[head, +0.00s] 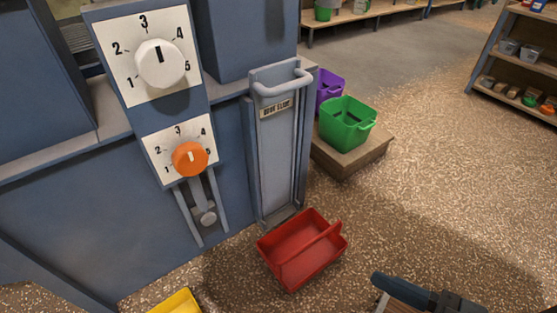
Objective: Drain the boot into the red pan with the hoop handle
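The red pan (290,240) sits on the floor in front of the boot slide, with a red bar handle running across its top. Its inside looks empty. The boot slide (283,160) is a tall grey plate in a frame on the blue machine, labelled "BOOT SLIDE", with a pale hoop-shaped handle (283,86) at its top. The plate reaches down to the frame's bottom and looks closed. My gripper (382,302) is only partly in view at the bottom right, apart from the pan and slide; its fingers are mostly cut off.
The machine carries a white knob (160,63) and an orange knob (190,158) on numbered dials, and a small lever (207,216). A green bucket (347,124) and purple bucket (328,86) stand right of the slide. A yellow container (176,303) shows bottom left. Floor at right is clear.

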